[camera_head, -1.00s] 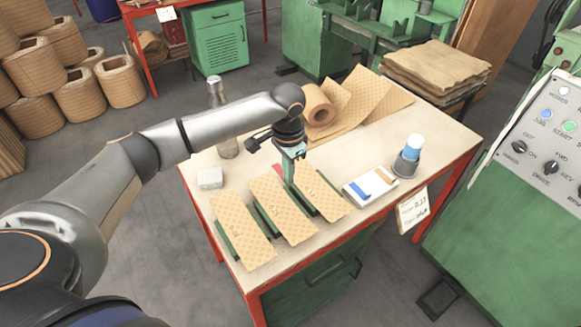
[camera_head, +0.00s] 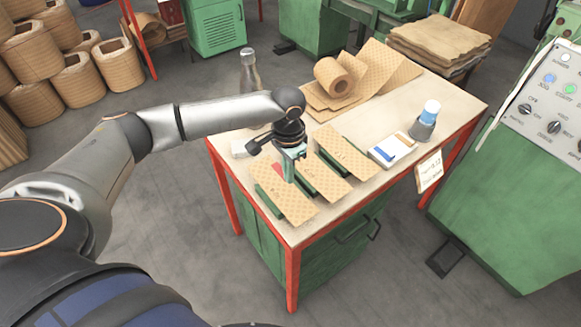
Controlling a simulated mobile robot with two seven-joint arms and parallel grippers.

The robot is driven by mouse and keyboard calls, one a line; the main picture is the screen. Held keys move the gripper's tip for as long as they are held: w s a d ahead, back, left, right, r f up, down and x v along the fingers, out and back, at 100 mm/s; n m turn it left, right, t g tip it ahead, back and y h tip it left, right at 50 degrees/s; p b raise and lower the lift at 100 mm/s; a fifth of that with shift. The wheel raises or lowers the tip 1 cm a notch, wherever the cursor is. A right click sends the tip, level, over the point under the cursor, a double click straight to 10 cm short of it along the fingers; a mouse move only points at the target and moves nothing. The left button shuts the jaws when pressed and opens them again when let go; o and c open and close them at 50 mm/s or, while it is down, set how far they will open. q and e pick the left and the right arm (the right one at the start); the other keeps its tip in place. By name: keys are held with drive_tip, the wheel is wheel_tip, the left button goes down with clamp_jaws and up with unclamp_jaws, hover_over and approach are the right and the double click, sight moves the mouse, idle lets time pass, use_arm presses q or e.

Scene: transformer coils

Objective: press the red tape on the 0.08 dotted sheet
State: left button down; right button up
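Three tan dotted sheets lie tilted on green stands on the bench: a left one (camera_head: 284,198), a middle one (camera_head: 324,180) and a right one (camera_head: 346,153). Their markings are too small to read, so I cannot tell which is 0.08. My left gripper (camera_head: 290,174) points down near the upper ends of the left and middle sheets. It appears shut on a red piece, the red tape (camera_head: 277,168), which shows at its left side near the left sheet's upper end. I cannot tell whether the tape touches the sheet. My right gripper is out of view.
On the bench (camera_head: 450,107), a tan roll (camera_head: 334,76) with loose sheets lies at the back. A bottle (camera_head: 249,72) stands back left. A green control cabinet (camera_head: 510,190) is right.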

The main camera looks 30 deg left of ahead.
sight(288, 199)
use_arm(q)
drive_tip(key=shift+s+f+b, duration=0.15)
drive_tip(key=shift+f+b, duration=0.3)
drive_tip(key=shift+f, duration=0.3)
drive_tip(key=shift+s+f+b, duration=0.1)
drive_tip(key=shift+f+b, duration=0.35)
drive_tip(key=shift+f, duration=0.25)
wheel_tip(288, 199, down, 3)
drive_tip(key=b, duration=0.3)
drive_tip(key=shift+r, duration=0.1)
drive_tip(key=shift+f, duration=0.5)
drive_tip(key=shift+f, duration=0.2)
drive_tip(key=c, duration=1.5)
unclamp_jaws()
drive_tip(key=shift+c, duration=0.2)
drive_tip(key=o, duration=1.1)
drive_tip(key=shift+o, duration=0.2)
